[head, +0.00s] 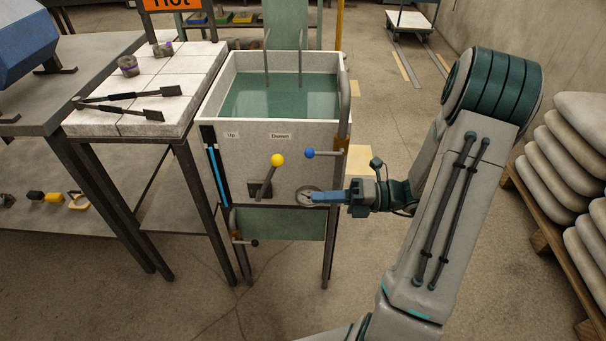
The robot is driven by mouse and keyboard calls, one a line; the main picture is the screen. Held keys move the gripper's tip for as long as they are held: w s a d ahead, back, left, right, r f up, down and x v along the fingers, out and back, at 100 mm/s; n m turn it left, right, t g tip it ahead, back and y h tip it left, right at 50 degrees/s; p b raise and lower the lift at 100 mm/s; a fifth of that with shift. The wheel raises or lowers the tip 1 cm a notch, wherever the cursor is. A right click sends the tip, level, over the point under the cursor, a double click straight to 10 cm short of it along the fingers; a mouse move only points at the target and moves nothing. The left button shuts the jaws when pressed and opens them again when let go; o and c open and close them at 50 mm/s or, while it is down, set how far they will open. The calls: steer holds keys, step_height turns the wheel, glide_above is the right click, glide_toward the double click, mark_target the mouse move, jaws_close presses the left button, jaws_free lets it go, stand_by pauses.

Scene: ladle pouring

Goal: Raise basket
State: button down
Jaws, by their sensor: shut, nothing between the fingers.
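A grey tank (214,97) filled with greenish liquid stands on legs in the middle of the head view. Two upright rods (267,55) rise from the liquid; the basket itself cannot be made out below the surface. The front panel carries labels "Up" (231,135) and "Down" (281,135). A lever with a yellow knob (277,160) sits under "Down". A lever with a blue knob (310,153) is to its right. My gripper (316,197) is shut and empty, at the lower right of the panel, in front of a round dial (304,196); contact cannot be told.
A white-topped bench (140,75) with tongs (130,96) and a small pot (128,66) stands left, beside an orange "Hot" sign (168,4). Stacked sacks (575,150) on a pallet line the right. A lower lever (254,243) juts out below the tank. Front floor is clear.

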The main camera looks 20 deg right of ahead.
steer(key=s+a+r+n+g+h, duration=0.1)
steer(key=s+a+n+g+h, duration=0.3)
steer(key=n, duration=0.5)
steer(key=s+a+n+g+h, duration=0.2)
steer(key=s+n+g+h, duration=0.3)
steer(key=n, duration=0.4)
steer(key=s+d+r+n+t+h, duration=0.1)
steer(key=r+n+t+h, duration=0.1)
steer(key=n, duration=0.6)
steer(key=s+d+r+n+t+h, duration=0.1)
steer(key=d+r+n+t+h, duration=0.1)
steer(key=n+h, duration=0.4)
steer(key=r+n+t, duration=0.1)
steer(key=n+t, duration=0.1)
steer(key=shift+d+n, duration=0.25)
steer(key=shift+n, duration=0.15)
steer(key=shift+s, duration=0.1)
